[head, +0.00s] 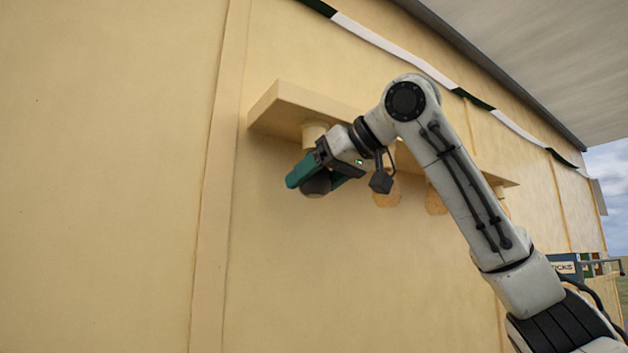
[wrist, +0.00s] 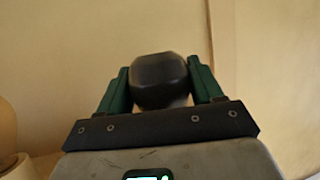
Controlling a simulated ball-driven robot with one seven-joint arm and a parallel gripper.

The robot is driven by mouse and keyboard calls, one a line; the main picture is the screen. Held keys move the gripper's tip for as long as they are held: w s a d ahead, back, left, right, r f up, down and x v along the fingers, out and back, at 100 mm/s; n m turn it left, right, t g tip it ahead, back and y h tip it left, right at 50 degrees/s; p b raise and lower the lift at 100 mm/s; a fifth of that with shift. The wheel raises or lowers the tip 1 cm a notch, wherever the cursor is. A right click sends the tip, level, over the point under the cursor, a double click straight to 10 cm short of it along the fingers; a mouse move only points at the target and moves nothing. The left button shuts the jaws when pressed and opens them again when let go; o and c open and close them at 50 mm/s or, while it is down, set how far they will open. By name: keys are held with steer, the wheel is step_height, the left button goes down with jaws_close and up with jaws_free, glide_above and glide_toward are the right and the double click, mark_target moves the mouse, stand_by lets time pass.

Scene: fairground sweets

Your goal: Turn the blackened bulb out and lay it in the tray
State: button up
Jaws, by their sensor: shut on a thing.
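The blackened bulb (head: 317,185) is dark and rounded, below the leftmost socket (head: 314,132) under the wall ledge. My gripper (head: 312,178) is shut on it, with a green finger on each side. In the wrist view the dark bulb (wrist: 160,82) sits between the two green fingers of my gripper (wrist: 158,72). My gripper hides the gap between bulb and socket, so I cannot tell whether they still touch. The tray is not seen in either view.
A cream ledge (head: 283,107) juts from the yellow wall (head: 120,180) above my gripper. Amber bulbs (head: 387,193) (head: 435,201) hang to the right, partly behind my arm. A boxed stall item (head: 566,267) stands at far right. The wall to the left is bare.

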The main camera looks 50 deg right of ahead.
steer(key=shift+f+m+h+b, duration=0.1)
steer(key=shift+m+h+b, duration=0.55)
steer(key=shift+h, duration=0.25)
steer(key=m+g+h+b, duration=0.1)
steer(key=m+h, duration=0.3)
steer(key=shift+a, duration=0.1)
steer(key=shift+m+g+h, duration=0.7)
steer(key=shift+m+h, duration=0.15)
steer(key=shift+h, duration=0.15)
steer(key=shift+d+m+g+h+b, duration=0.2)
steer(key=shift+m+g+h+b, duration=0.25)
steer(key=shift+m+g+h, duration=0.3)
steer(key=o, duration=1)
steer(key=shift+c, duration=0.2)
steer(key=shift+b, duration=0.3)
steer(key=shift+t+y, duration=0.25)
